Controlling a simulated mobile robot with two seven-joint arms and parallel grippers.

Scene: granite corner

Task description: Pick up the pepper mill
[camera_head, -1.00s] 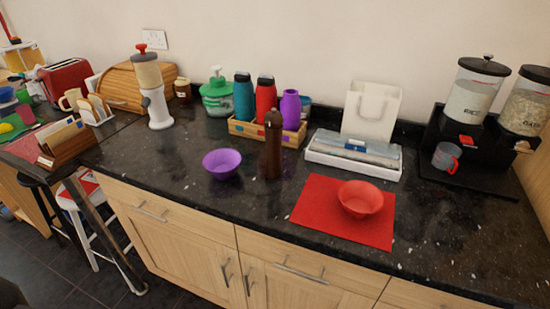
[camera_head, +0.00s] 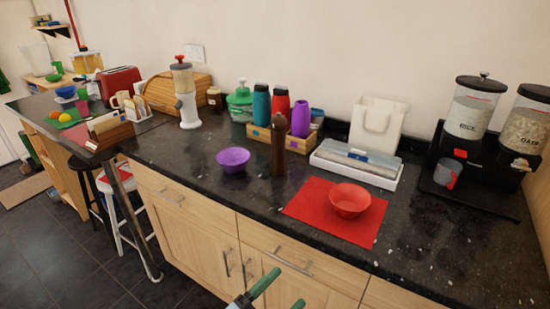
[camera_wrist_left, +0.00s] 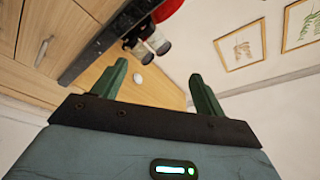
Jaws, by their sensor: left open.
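The pepper mill (camera_head: 279,147) is a tall dark brown turned cylinder with a rounded knob on top. It stands upright on the black speckled worktop, near the middle of the head view. My left gripper (camera_head: 281,292) shows at the bottom edge of the head view, in front of the drawers and below the worktop edge, well apart from the mill. In the left wrist view its two green fingers (camera_wrist_left: 158,85) are spread with nothing between them. The mill does not clearly show in the wrist view. My right gripper is not seen.
A purple bowl (camera_head: 233,160) is just left of the mill. A wooden crate with bottles (camera_head: 300,143) is close behind it. A red mat (camera_head: 305,205) with a red bowl (camera_head: 349,200) lies to the right, and a white tray (camera_head: 356,174) behind that. Bare worktop lies in front of the mill.

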